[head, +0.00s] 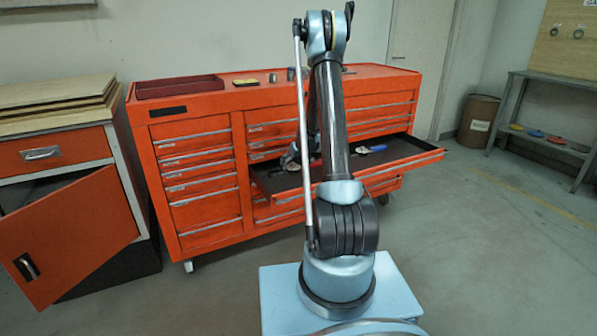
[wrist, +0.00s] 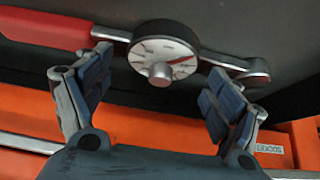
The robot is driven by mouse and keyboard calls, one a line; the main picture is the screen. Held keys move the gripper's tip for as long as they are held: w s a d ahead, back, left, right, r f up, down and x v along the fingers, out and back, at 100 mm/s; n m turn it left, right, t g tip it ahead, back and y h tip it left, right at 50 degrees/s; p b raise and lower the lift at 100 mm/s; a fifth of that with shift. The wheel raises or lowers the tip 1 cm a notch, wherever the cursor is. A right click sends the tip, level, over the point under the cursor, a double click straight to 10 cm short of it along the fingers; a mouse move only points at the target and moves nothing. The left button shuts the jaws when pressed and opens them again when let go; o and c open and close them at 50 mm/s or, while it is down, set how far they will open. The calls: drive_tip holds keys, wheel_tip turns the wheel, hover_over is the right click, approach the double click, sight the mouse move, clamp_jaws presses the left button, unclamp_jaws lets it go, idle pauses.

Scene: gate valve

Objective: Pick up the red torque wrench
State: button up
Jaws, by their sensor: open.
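The red torque wrench lies across the top of the wrist view, with a red handle (wrist: 45,27) at the left. My gripper (wrist: 157,82) is open and empty. Its two fingers stand on either side of the dial, and I cannot tell whether they touch the wrench. In the head view my gripper (head: 298,158) is at the open drawer (head: 403,159), partly hidden by my arm. The wrench is not clear there.
The drawer belongs to an orange tool cabinet (head: 208,203). A blue-handled tool (head: 370,149) lies in the drawer to the right of my arm. A dark red tray (head: 180,87) sits on the cabinet top. An open orange door (head: 70,240) stands at the left.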

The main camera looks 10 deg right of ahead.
drive_tip(key=c, duration=2)
